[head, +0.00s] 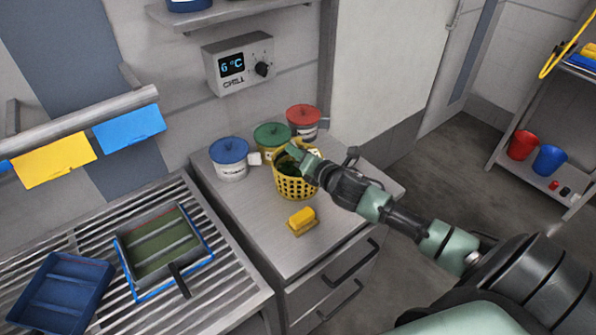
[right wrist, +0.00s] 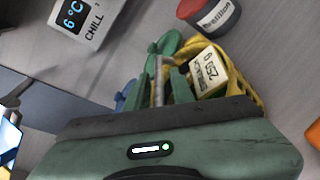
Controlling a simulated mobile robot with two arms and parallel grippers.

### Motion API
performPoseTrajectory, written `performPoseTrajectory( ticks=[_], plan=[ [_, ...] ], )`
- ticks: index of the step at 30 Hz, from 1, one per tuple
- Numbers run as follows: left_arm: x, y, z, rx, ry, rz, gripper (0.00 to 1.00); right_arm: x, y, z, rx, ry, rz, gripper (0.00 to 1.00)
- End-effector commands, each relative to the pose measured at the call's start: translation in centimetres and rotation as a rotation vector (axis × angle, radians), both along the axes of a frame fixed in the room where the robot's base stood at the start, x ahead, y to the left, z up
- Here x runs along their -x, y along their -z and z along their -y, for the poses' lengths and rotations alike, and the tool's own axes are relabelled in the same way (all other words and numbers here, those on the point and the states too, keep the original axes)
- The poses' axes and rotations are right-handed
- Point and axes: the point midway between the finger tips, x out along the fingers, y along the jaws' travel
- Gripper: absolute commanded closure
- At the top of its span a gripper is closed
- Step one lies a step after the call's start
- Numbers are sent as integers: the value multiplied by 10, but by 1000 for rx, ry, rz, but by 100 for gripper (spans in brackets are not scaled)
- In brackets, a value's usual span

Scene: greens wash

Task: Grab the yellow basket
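The yellow basket (head: 296,187) stands on the grey counter, in front of the lidded pots, and its perforated wall shows in the head view. In the right wrist view the basket (right wrist: 258,98) lies just beyond the fingers and holds a pale packet (right wrist: 209,72) marked 250 g and something green. My right gripper (head: 300,158) is at the basket's top edge. In the right wrist view its green fingers (right wrist: 160,88) are close together with a narrow grey strip between them. Whether they grip the basket is not clear. My left gripper is not in view.
Pots with blue (head: 229,151), green (head: 272,135) and red (head: 303,116) lids stand behind the basket. A yellow block (head: 302,220) lies in front. A slatted rack (head: 215,286) with a blue tray (head: 62,292) and a blue-edged tray (head: 206,254) is at left.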

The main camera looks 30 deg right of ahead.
Motion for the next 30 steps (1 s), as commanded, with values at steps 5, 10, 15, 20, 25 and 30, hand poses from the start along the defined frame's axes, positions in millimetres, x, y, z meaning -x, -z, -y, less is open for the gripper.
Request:
performPoseTrajectory(
  ticks=[5,10,15,20,25,30],
  plan=[
    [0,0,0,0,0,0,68,-1,1,0,0,-1,-1,76],
    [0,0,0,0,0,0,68,-1,1,0,1,0,0,100],
    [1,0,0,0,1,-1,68,-1,1,0,1,0,-1,100],
    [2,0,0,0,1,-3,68,-1,1,0,2,1,-1,100],
    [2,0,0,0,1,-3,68,-1,2,1,2,0,-2,100],
    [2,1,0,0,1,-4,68,-1,2,1,2,1,-3,100]
  ],
)
